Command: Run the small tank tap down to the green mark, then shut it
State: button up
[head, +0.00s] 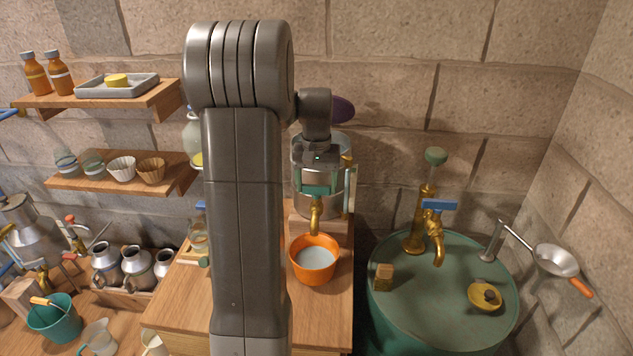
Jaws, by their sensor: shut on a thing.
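The small tank (333,205) is a pale metal cylinder on a wooden block against the wall. Its brass tap (315,217) points down over an orange pot (315,272) that holds pale liquid. My gripper (318,188) is in front of the tank, just above the spout. It is shut on the tap's handle, which my gripper hides. A narrow upright gauge (347,190) shows at the tank's right side. The green mark and the liquid level cannot be made out. I cannot tell whether liquid runs from the spout.
A big green tank (400,325) stands at the right, with a brass tap (435,240) with a blue lever. Shelves and metal jugs (138,268) are at left. Bare wooden counter (320,315) lies before the pot.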

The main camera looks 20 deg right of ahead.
aim_at(316, 186)
jog(key=shift+m, duration=0.3)
jog(key=o, duration=1)
notch_tip(316, 186, up, 14)
jog(key=shift+f+b, duration=0.1)
jog(key=shift+b, duration=0.25)
